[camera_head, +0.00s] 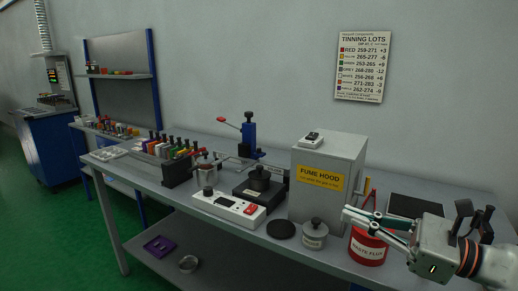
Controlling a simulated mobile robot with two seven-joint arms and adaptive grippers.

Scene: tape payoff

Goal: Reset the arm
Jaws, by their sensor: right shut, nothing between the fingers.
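My right gripper (349,215) is at the lower right, with its arm coming in from the right edge. Its fingers are shut with nothing between them. They point left, in front of the grey fume hood (325,188) and over the red waste flux can (366,249), partly hiding it. I cannot tell whether the fingers touch the can. My left gripper is not in view.
A black disc (281,229) lies near the front edge. A tinning lots sign (362,67) hangs behind.

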